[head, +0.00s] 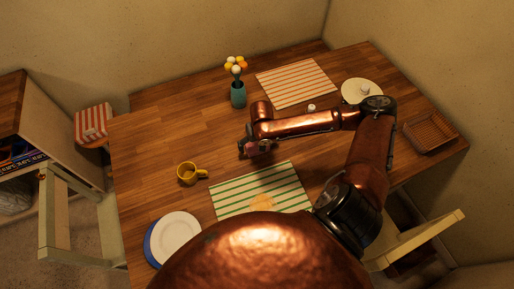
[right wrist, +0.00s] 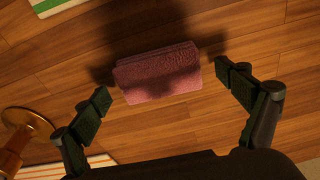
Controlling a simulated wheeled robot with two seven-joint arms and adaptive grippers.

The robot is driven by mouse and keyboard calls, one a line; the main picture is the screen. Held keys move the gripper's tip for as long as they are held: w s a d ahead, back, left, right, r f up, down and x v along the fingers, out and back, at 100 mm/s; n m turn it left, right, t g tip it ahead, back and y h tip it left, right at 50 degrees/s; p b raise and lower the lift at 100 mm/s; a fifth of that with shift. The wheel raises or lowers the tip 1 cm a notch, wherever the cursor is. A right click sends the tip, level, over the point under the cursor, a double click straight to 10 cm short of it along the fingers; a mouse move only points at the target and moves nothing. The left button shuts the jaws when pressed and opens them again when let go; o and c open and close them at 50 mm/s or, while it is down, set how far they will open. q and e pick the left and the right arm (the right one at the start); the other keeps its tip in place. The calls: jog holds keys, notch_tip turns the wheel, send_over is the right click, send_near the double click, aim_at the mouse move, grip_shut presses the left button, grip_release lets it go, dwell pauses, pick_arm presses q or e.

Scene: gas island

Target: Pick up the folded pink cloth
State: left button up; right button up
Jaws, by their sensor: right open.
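The folded pink cloth (right wrist: 158,74) lies on the wooden table, between and just beyond the open fingers of my right gripper (right wrist: 168,88) in the right wrist view. The fingers are apart and do not touch it. In the head view my right gripper (head: 258,148) is over the middle of the table, and a bit of the pink cloth (head: 262,146) seems to show there, mostly hidden by the gripper. My left gripper is not in view.
A green-striped placemat (head: 233,195) and yellow mug (head: 187,173) lie nearer. A flower vase (head: 238,95) and red-striped placemat (head: 297,82) are farther back. White plate (head: 180,230) sits left, wicker basket (head: 432,133) right. Bare table (head: 160,130) shows at left.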

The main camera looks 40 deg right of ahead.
jog(key=shift+f, duration=0.35)
jog(key=c, duration=0.6)
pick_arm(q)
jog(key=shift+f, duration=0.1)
pick_arm(e)
jog(key=shift+r, duration=0.1)
jog(key=c, duration=0.6)
